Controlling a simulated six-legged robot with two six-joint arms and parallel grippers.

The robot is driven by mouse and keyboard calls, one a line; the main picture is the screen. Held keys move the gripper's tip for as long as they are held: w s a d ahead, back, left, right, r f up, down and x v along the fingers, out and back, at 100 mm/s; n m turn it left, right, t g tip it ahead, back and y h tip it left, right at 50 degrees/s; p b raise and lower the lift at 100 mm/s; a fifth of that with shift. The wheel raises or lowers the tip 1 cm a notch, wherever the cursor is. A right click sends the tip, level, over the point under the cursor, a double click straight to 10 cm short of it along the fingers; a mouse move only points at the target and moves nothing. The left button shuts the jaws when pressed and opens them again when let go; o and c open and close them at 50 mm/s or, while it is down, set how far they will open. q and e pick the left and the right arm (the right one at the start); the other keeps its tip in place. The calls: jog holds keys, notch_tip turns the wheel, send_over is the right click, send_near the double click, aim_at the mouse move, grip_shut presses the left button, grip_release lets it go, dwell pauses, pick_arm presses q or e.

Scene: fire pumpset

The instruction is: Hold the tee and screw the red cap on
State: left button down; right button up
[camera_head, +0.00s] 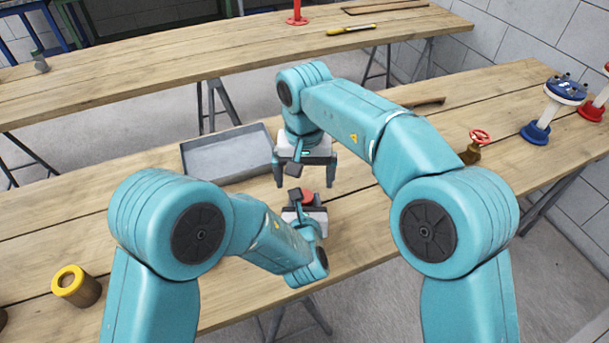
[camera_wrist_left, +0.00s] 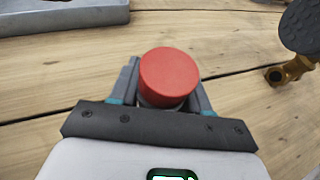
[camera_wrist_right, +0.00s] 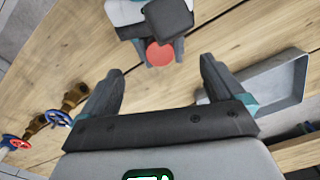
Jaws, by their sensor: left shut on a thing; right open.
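The red cap (camera_wrist_left: 168,75) sits upright on top of a grey piece (camera_wrist_left: 160,101), which looks to be the tee and is mostly hidden by the cap and my fingers. My left gripper (camera_head: 306,207) is shut on this piece, just above the front bench. The cap also shows in the head view (camera_head: 307,195) and the right wrist view (camera_wrist_right: 160,54). My right gripper (camera_head: 305,178) is open and empty. It is just beyond the cap in the head view, with its fingers apart and clear of it; in the right wrist view the cap shows past the fingertips.
A grey tray (camera_head: 225,157) lies behind on the left. A brass valve with a red wheel (camera_head: 472,149) and a blue-and-white stand (camera_head: 548,107) are on the right. A yellow-topped cylinder (camera_head: 77,286) stands front left. Another bench (camera_head: 200,75) is behind.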

notch_tip(320, 180, up, 7)
dwell(0.3)
pick_arm(q)
jog(key=shift+c, duration=2.3)
grip_release()
jog(key=shift+s+r, duration=0.1)
jog(key=shift+s, duration=0.05)
pick_arm(e)
jog(key=shift+s, duration=0.1)
